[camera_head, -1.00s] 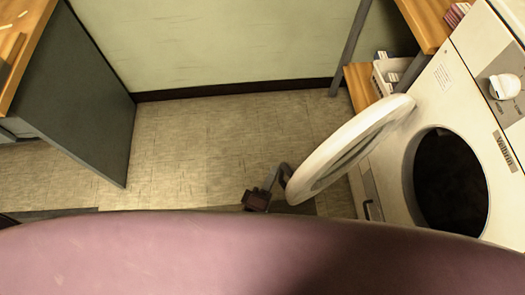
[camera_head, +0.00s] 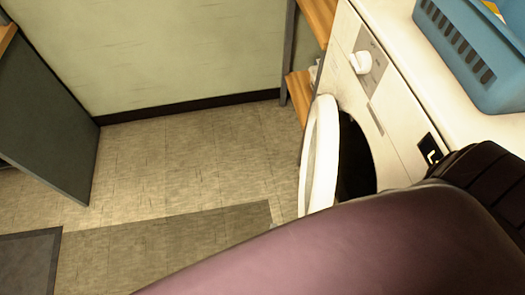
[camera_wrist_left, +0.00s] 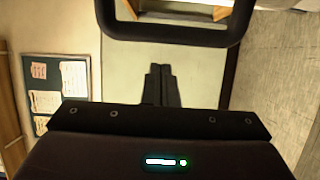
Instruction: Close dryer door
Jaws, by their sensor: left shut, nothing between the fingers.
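The dryer (camera_head: 398,150) is white and stands at the right of the head view. Its round white door (camera_head: 320,155) is open, swung out to the left and seen nearly edge-on. The dark drum opening (camera_head: 356,160) shows between door and body. My purple arm crosses the lower right and hides the lower part of the dryer. The fingers of my left gripper cannot be made out in the head view. In the left wrist view my left gripper (camera_wrist_left: 160,85) is shut and empty, with a pale wall behind it. My right gripper is not in view.
A blue basket (camera_head: 470,55) stands on the dryer top. Wooden shelves (camera_head: 300,90) stand beyond the dryer. A dark grey panel (camera_head: 50,120) is at the left. The floor (camera_head: 190,165) between is clear. A notice board (camera_wrist_left: 58,92) shows in the left wrist view.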

